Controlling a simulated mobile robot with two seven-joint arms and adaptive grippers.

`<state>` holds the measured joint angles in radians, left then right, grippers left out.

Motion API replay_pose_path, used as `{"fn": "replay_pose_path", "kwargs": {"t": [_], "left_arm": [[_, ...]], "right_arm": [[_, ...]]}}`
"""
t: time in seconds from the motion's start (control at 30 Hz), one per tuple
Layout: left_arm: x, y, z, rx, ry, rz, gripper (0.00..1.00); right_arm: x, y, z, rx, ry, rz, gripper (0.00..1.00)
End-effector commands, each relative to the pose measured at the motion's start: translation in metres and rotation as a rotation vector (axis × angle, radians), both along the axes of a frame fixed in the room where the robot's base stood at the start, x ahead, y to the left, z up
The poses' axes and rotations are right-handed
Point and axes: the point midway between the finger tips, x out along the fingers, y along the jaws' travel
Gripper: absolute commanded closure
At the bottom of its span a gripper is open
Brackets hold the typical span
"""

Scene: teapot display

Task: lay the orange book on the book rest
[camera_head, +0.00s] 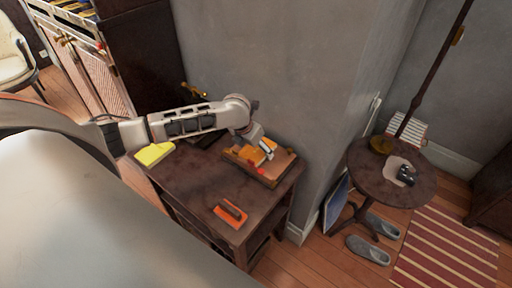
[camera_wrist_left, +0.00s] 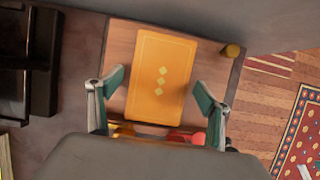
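In the head view, the orange book (camera_head: 251,154) shows partly behind my left gripper (camera_head: 266,150), and the book rest (camera_head: 279,168) sits at the table's back right. My left gripper (camera_wrist_left: 160,90) is open, its green-padded fingers apart on either side of the book with visible gaps. Whether it is above or level with the book is hard to tell. My right gripper is not in view.
The dark table (camera_head: 190,185) also holds a yellow book (camera_head: 154,153) at left and an orange item with a dark object (camera_head: 231,212) at front. A grey wall stands behind. A round side table (camera_head: 415,195) and slippers (camera_head: 368,250) are at right.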

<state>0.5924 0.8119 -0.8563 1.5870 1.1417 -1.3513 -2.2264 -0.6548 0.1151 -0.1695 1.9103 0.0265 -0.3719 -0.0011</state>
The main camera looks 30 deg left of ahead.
Motion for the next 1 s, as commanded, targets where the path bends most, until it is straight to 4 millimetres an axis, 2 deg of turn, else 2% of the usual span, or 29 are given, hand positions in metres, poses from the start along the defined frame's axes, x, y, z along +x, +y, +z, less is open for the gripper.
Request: {"fn": "replay_pose_path", "kwargs": {"t": [0.23,0.37,0.8,1.0], "left_arm": [[0.000,0.000,0.001,0.000,-0.001,0.000,0.23],[-0.001,0.001,0.009,0.000,-0.003,0.000,0.23],[-0.034,0.004,0.086,0.003,-0.003,-0.002,0.23],[-0.043,0.004,0.108,0.000,-0.002,-0.001,0.23]], "right_arm": [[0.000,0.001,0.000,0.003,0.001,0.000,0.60],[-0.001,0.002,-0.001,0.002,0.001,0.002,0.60],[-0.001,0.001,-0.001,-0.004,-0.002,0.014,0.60],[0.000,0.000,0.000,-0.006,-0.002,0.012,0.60]]}}
